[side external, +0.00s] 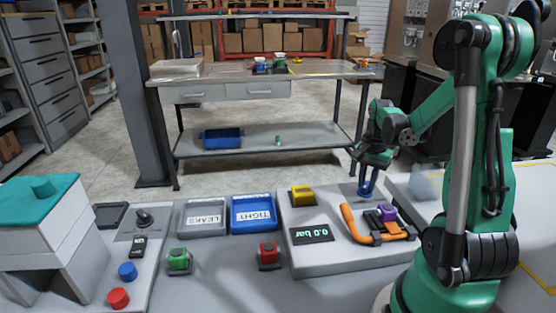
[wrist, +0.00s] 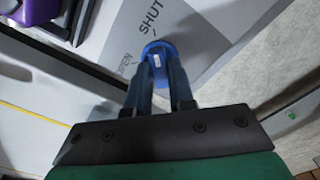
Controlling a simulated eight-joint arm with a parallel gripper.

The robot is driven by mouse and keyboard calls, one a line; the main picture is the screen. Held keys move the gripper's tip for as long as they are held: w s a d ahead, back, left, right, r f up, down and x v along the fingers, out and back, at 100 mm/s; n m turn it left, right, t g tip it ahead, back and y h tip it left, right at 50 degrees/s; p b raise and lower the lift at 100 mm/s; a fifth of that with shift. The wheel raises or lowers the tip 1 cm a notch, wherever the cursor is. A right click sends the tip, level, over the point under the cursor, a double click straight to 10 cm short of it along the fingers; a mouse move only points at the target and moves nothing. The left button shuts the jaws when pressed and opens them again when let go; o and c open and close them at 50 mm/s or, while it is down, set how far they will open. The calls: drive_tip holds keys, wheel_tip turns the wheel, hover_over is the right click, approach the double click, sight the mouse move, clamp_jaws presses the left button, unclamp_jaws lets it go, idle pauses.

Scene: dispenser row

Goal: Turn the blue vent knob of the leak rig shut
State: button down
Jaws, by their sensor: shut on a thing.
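The blue vent knob (wrist: 158,48) sits on the grey plate of the leak rig, below the printed word SHUT in the wrist view. My gripper (wrist: 160,72) is shut on the knob, one finger on each side. In the side external view my gripper (side external: 367,180) reaches down to the right rear of the leak rig (side external: 300,262), and the fingers largely hide the knob.
The rig carries a display reading 0.0 bar (side external: 311,234), a yellow block (side external: 302,195), an orange pipe (side external: 354,225) and a purple part (side external: 387,213). Left of it are the blue TIGHT tray (side external: 253,214), the grey LEAKS tray (side external: 203,218) and green (side external: 178,261) and red (side external: 269,256) parts.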

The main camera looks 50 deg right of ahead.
sight(366, 184)
idle(0.4)
drive_tip(key=c, duration=0.8)
unclamp_jaws()
drive_tip(key=shift+o, duration=0.2)
drive_tip(key=shift+r, duration=2.85)
drive_tip(key=w+a+r+n+t, duration=0.1)
drive_tip(key=w+a+n+t, duration=0.2)
drive_tip(key=a+n, duration=0.6)
drive_tip(key=w+a+r+n+t, duration=0.2)
drive_tip(key=w+a+n+t, duration=0.2)
drive_tip(key=a+n, duration=0.5)
drive_tip(key=a, duration=0.7)
